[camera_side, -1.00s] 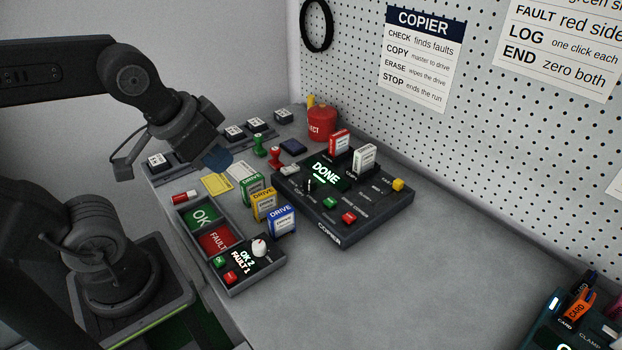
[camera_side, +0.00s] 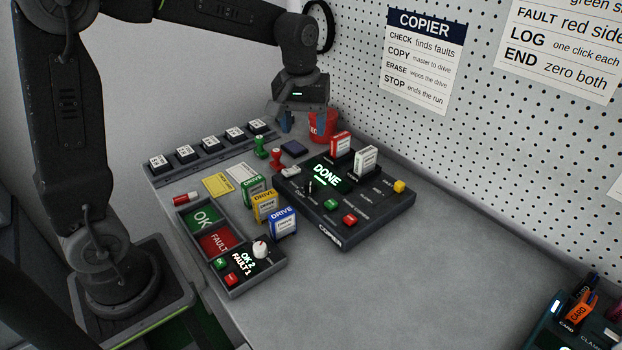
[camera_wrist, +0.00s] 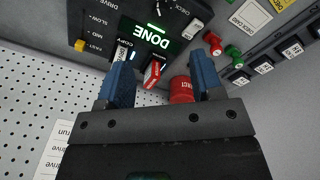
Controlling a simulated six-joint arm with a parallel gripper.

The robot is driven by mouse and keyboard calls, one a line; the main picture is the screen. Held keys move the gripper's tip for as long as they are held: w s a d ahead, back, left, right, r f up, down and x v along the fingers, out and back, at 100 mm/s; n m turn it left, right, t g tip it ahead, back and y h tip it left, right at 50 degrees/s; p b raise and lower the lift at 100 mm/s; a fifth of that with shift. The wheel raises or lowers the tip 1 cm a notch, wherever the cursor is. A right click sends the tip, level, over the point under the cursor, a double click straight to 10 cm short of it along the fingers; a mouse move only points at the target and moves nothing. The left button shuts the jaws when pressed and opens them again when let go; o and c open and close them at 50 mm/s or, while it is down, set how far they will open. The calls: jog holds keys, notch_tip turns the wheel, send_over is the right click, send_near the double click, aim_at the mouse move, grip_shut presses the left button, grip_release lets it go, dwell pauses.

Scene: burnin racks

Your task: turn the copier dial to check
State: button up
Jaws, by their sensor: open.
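The copier (camera_side: 385,215) is a dark box on the bench in the side view, its lit screen (camera_side: 327,175) reading DONE. Its dial (camera_side: 308,187) appears as a small dark knob with a pale mark, left of the screen; its exact setting is too small to read. My gripper (camera_side: 284,119) is open and empty, pointing down behind the copier, beside the red bin. In the wrist view, my gripper's blue fingers (camera_wrist: 162,82) are apart, and the DONE screen (camera_wrist: 150,35) with CHECK and COPY lettering shows beyond them. The dial is at most partly visible there.
A red reject bin (camera_side: 322,127) is close to my gripper. Red (camera_side: 340,144) and white (camera_side: 364,159) drives stand upright in the copier's back. Green and red stamps (camera_side: 276,158) stand left of it.

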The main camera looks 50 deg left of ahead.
aim_at(311, 181)
jog(key=shift+n+g, duration=0.4)
jog(key=shift+n, duration=0.2)
jog(key=w+f, duration=0.1)
jog(key=f, duration=0.9)
jog(key=w+a+f, duration=0.1)
jog(key=f, duration=0.5)
jog(key=shift+w+f, duration=0.1)
jog(key=shift+w, duration=0.2)
jog(key=c, duration=0.9)
